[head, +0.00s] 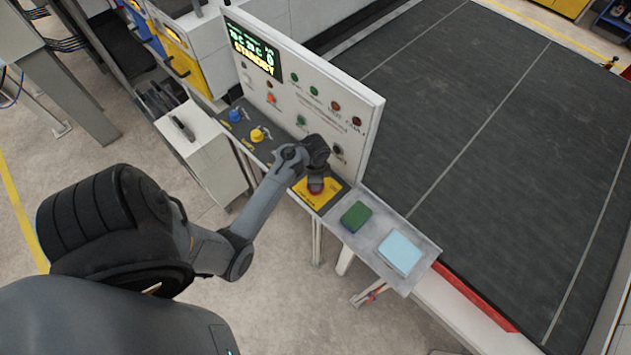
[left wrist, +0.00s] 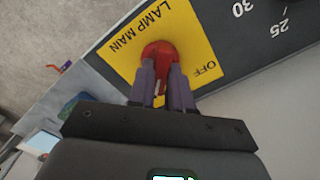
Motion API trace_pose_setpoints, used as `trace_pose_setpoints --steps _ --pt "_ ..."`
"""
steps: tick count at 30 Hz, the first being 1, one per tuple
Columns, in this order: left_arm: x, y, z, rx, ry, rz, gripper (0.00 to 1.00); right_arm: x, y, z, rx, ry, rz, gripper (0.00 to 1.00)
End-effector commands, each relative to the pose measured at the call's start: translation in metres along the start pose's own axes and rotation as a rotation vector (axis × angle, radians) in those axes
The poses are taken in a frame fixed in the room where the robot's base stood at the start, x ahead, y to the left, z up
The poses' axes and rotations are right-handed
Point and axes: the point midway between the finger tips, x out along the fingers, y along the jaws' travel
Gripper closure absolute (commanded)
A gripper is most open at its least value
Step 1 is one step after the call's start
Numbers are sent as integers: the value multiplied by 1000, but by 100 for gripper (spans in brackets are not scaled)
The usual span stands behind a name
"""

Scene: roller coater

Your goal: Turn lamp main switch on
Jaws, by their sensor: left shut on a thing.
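The lamp main switch is a red knob (left wrist: 160,54) on a yellow plate (left wrist: 192,27) marked "LAMP MAIN" and "OFF" in the left wrist view. In the head view the red knob (head: 316,186) shows at the right end of the control panel's lower ledge. My left gripper (left wrist: 163,78) is shut on the red knob, its two purple-grey fingers on either side of it. In the head view my left gripper (head: 317,172) is above the knob and partly covers it. The knob's pointer direction is hard to make out. My right gripper is not in view.
The upright panel (head: 310,100) with a "STANDBY" display (head: 252,48) stands right behind the gripper. A blue knob (head: 235,115) and a yellow knob (head: 257,135) are on the ledge to the left. A green pad (head: 356,216) and a light blue pad (head: 401,252) lie to the right.

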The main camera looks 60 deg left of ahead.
Motion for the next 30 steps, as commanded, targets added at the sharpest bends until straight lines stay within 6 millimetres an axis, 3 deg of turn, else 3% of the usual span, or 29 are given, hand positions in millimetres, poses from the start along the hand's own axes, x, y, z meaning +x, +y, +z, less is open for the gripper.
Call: trace_pose_setpoints --steps 10,11,15,25,30 --pt "-1 0 0 7 0 -1 100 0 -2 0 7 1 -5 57" --pt "-1 0 0 7 0 -1 78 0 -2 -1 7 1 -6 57" --pt "-1 0 0 6 1 -1 56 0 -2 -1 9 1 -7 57" --pt "-2 0 -1 4 1 -1 55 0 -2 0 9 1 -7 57" --pt "-14 0 -2 4 5 -3 55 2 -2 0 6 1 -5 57"
